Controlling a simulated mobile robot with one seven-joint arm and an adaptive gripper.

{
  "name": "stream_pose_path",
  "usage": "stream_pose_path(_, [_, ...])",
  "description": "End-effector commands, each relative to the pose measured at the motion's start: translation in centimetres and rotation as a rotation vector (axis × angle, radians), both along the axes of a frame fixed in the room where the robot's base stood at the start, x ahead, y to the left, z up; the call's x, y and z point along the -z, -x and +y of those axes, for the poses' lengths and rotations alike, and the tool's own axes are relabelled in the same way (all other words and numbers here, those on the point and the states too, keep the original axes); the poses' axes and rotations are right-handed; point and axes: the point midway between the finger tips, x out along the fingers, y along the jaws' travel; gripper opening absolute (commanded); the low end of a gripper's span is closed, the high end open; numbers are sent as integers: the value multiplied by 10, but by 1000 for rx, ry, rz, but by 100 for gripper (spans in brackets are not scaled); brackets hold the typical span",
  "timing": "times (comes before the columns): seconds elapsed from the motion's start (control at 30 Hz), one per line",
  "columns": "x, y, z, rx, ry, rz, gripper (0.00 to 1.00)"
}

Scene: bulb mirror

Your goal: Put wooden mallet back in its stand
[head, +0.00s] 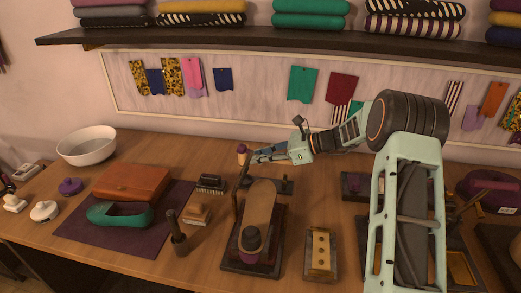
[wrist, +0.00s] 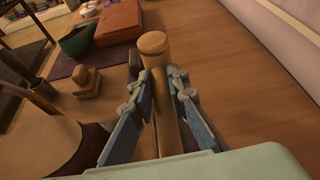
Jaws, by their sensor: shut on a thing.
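My gripper (head: 254,158) is at the back of the workbench, reaching in from the right. In the wrist view my gripper (wrist: 164,95) has its fingers on both sides of a tan wooden shaft with a wider rounded end, which I take for the wooden mallet (wrist: 153,45). It is shut on the shaft. In the head view a small tan and purple end (head: 242,150) shows just beyond the fingertips. A low dark stand (head: 284,187) sits below and right of the gripper, partly hidden; I cannot tell for sure that it is the mallet's stand.
A tall press-like fixture (head: 258,225) stands in front of the gripper. A dark brush (head: 211,183), a wooden block (head: 197,214) and a dark upright tool in a holder (head: 178,237) are to its left. A brown leather case (head: 132,182) lies farther left. A shelf (head: 250,38) hangs above.

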Motion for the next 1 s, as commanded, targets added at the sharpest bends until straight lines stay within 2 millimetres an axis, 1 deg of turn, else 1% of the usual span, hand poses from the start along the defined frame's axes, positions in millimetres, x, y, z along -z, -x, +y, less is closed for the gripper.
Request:
stream_pose_path(0.1, [5, 0, 0, -17, -1, -2, 0])
stream_pose_path(0.63, [4, -1, -2, -21, -2, 1, 0])
stream_pose_path(1.0, [37, 0, -2, -21, -2, 1, 0])
